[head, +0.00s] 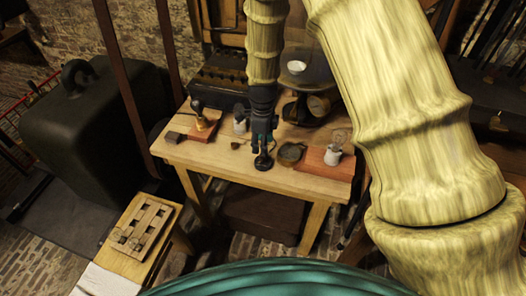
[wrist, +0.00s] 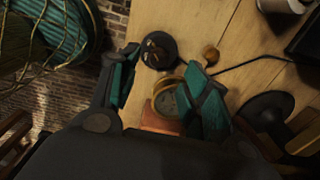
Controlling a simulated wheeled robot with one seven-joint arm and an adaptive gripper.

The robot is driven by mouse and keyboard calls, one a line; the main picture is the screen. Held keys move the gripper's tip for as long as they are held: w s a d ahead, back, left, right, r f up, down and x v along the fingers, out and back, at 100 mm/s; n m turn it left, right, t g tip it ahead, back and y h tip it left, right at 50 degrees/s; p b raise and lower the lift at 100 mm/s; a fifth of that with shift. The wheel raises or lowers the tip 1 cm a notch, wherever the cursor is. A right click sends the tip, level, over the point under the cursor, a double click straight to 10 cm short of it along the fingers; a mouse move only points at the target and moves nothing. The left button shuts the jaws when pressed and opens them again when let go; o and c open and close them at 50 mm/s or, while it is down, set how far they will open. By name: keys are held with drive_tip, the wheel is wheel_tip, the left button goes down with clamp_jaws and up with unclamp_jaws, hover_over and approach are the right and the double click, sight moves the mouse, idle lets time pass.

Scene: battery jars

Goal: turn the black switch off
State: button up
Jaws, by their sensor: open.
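The black switch (head: 263,162) appears as a small round black piece near the front edge of the wooden table. In the wrist view a round black base with brownish metal parts (wrist: 159,50) appears to be this switch, just beyond the left fingertip. Its lever position cannot be made out. My gripper (head: 264,147) points down over the table, close above and behind the switch. In the wrist view its teal fingers (wrist: 163,85) are apart with nothing held between them. Whether a finger touches the switch cannot be told.
A round brass-rimmed dish (head: 292,153) and a reddish board with a white jar (head: 333,155) stand right of my gripper. A small brass knob (wrist: 210,53) lies nearby. Another jar (head: 240,125) and a red-based device (head: 200,130) are left. A scale stands behind.

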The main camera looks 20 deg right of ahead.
sight(263, 158)
drive_tip(key=shift+s+f+p, duration=0.15)
drive_tip(key=shift+f+p, duration=0.65)
drive_tip(key=shift+f, duration=2.2)
clamp_jaws()
